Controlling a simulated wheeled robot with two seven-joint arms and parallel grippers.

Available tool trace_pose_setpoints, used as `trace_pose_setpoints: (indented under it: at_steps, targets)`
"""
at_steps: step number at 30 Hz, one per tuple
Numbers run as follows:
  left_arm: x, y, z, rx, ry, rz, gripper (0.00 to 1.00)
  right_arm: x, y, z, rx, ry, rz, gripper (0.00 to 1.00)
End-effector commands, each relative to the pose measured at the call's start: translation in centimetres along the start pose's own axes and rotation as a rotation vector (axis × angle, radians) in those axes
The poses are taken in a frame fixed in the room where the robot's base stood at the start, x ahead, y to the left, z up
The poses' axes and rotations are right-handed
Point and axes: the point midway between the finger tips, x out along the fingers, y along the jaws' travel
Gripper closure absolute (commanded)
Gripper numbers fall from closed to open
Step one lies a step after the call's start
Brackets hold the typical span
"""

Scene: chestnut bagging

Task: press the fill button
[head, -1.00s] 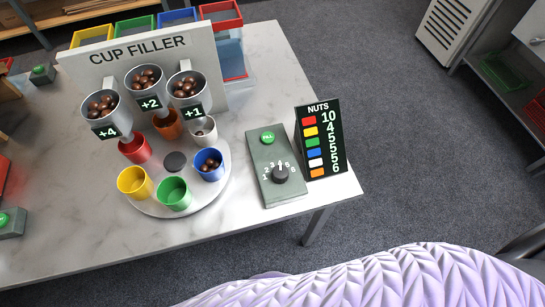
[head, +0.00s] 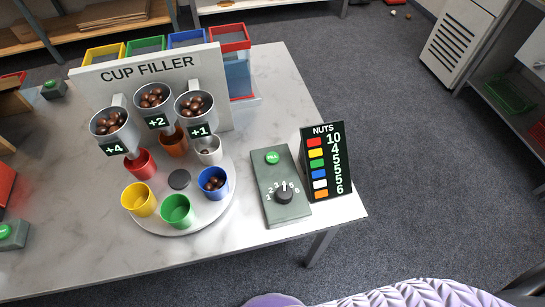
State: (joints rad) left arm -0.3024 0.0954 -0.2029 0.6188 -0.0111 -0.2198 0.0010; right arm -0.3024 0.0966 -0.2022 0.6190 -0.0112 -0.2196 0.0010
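The green fill button (head: 272,158) sits at the far end of a grey control box (head: 268,178) on the table. A black dial (head: 284,194) with numbers around it is at the box's near end. The cup filler panel (head: 150,68) stands behind three hoppers of nuts marked +4, +2 and +1. Below them a round turntable (head: 160,212) carries red (head: 141,165), orange, white (head: 208,150), blue (head: 213,184), green (head: 177,212) and yellow (head: 139,200) cups. Nuts show in the blue and white cups. Neither gripper is in view.
A NUTS board (head: 346,186) stands right of the control box, listing numbers by colour. Coloured-rim bins (head: 231,36) stand behind the panel. More grey boxes with green buttons (head: 8,232) are at the left. The tabletop (head: 290,90) right of the panel is clear.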

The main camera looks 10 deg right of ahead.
Motion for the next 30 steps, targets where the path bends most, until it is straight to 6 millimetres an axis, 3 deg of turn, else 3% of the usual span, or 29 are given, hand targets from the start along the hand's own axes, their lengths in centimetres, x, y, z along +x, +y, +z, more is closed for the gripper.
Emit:
trace_pose_setpoints:
  at_steps: [1, 6, 7, 30]
  targets:
    - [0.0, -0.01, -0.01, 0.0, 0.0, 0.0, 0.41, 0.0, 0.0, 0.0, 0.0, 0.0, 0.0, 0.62]
    - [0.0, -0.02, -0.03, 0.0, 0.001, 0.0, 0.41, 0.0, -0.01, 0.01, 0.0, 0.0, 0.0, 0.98]
    - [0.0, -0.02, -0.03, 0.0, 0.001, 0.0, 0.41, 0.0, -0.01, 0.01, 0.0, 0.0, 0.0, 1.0]
    - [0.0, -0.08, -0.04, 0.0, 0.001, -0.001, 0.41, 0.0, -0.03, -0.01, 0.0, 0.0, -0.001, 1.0]
